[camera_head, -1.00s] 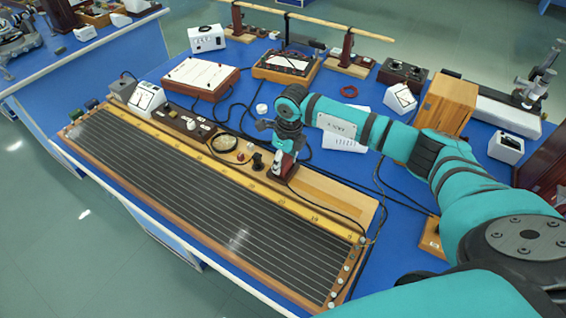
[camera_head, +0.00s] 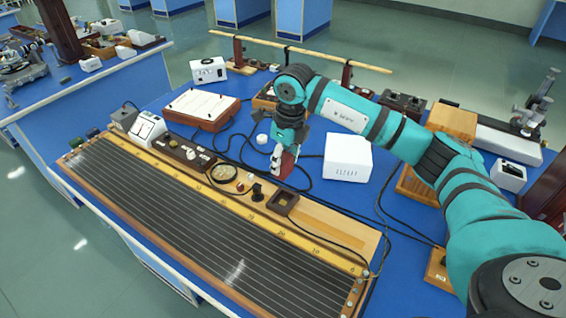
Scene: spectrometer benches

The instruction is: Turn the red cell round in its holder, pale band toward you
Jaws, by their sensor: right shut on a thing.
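The red cell (camera_head: 288,168) hangs from my right gripper (camera_head: 285,154), which is shut on its upper part. The cell is roughly upright above the blue bench, behind its holder. The holder (camera_head: 284,202), a small dark square frame, is empty at the right part of the long wooden instrument. A pale patch shows at the cell's upper left, but I cannot tell whether it is the band or part of the gripper. My left gripper is not in view.
The long lined board (camera_head: 200,215) fills the bench front. A white box (camera_head: 348,157) stands right of the cell, and a notebook-like panel (camera_head: 201,109) lies back left. A magnifier lens (camera_head: 223,172) and dark knob (camera_head: 257,192) are left of the holder. Black cables cross the bench.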

